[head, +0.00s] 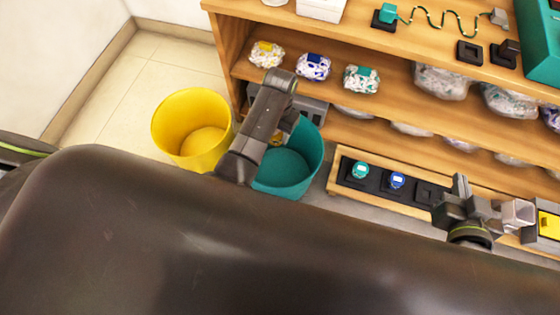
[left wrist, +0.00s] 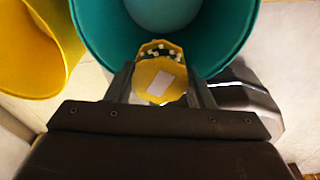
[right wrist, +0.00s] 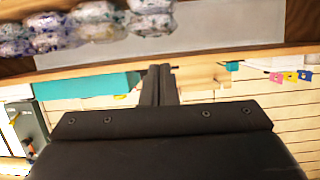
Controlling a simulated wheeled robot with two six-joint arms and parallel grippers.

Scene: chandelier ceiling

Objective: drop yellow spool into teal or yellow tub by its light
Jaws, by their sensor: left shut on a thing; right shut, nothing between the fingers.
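The yellow spool (left wrist: 160,82), with a white label on its end and white dots around its rim, is between the fingers of my left gripper (left wrist: 160,88). The gripper is shut on it. In the left wrist view the spool is over the opening of the teal tub (left wrist: 232,40). The yellow tub (left wrist: 28,50) stands to the left. In the head view the teal tub (head: 292,172) is partly behind my left arm, and the yellow tub (head: 190,128) is empty as far as I see. My right gripper (head: 460,187) is shut and empty; its closed fingers show in the right wrist view (right wrist: 160,85).
A wooden shelf unit (head: 410,75) holds several bagged packs. A low black rack (head: 345,178) carries a teal spool (head: 360,170) and a blue spool (head: 397,181). A grey box with a yellow face (head: 549,225) is at the right. Floor is clear left of the yellow tub.

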